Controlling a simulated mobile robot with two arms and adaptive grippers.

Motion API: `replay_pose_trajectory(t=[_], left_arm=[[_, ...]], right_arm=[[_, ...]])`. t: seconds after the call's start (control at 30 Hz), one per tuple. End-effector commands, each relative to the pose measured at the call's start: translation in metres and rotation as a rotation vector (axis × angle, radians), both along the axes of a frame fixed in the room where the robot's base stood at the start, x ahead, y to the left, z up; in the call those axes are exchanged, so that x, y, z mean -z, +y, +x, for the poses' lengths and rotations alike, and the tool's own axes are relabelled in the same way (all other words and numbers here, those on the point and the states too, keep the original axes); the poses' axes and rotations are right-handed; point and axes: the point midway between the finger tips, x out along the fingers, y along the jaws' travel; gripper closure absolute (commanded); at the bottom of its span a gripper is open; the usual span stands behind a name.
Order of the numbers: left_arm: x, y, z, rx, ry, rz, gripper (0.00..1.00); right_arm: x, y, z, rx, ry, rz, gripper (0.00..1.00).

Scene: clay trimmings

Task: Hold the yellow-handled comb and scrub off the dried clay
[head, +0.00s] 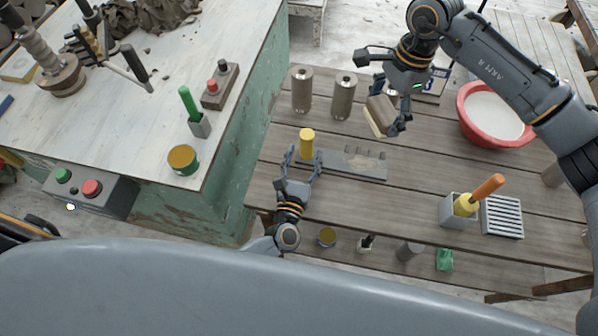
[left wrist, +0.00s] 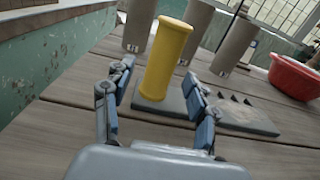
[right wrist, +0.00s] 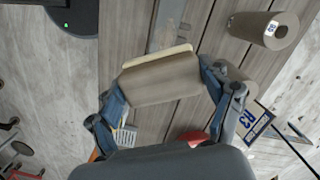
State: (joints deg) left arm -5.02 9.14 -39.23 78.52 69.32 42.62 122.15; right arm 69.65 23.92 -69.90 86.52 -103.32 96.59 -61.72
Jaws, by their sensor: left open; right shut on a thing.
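The comb is a flat grey plate (head: 352,164) with a notched end and an upright yellow handle (head: 306,142); it lies on the slatted wooden table. Tan dried clay shows on the plate near the notches, also in the left wrist view (left wrist: 238,112). My left gripper (head: 303,164) is open, its fingers on either side of the yellow handle, which also shows in the left wrist view (left wrist: 167,58). My right gripper (head: 389,107) is shut on a brush with a brown block (right wrist: 160,80) and pale bristles (right wrist: 157,56), held above the table beyond the plate.
Two brown cylinders (head: 302,90) (head: 343,97) stand behind the comb. A red basin (head: 497,114) of pale liquid is at the right. A grey holder (head: 456,211) with an orange-handled tool (head: 486,188) and a slotted grey rack (head: 502,216) stand front right. A green workbench (head: 228,135) borders the left.

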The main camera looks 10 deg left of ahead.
Motion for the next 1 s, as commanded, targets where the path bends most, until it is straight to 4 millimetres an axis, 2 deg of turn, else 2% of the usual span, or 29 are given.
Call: replay_pose_trajectory(t=[0.03, 0.2, 0.6, 0.67, 0.9, 1.0], left_arm=[[-0.001, 0.000, 0.009, -0.001, -0.002, 0.000, 0.42], [-0.001, -0.001, 0.027, 0.000, -0.001, -0.001, 0.42], [0.000, -0.001, 0.034, 0.000, 0.000, -0.001, 0.42], [0.000, -0.001, 0.034, 0.000, 0.000, -0.001, 0.52], [0.000, -0.001, 0.034, 0.000, 0.000, 0.000, 1.00], [0.000, -0.001, 0.034, 0.000, 0.000, 0.000, 1.00]], right_arm=[[0.000, 0.000, 0.000, 0.000, 0.000, 0.000, 0.46], [0.000, 0.000, 0.000, 0.000, 0.000, 0.000, 0.46], [0.000, 0.000, 0.000, 0.000, 0.000, 0.000, 0.46], [0.000, 0.000, 0.000, 0.000, 0.000, 0.000, 0.46], [0.000, 0.000, 0.000, 0.000, 0.000, 0.000, 0.46], [0.000, 0.000, 0.000, 0.000, 0.000, 0.000, 0.46]])
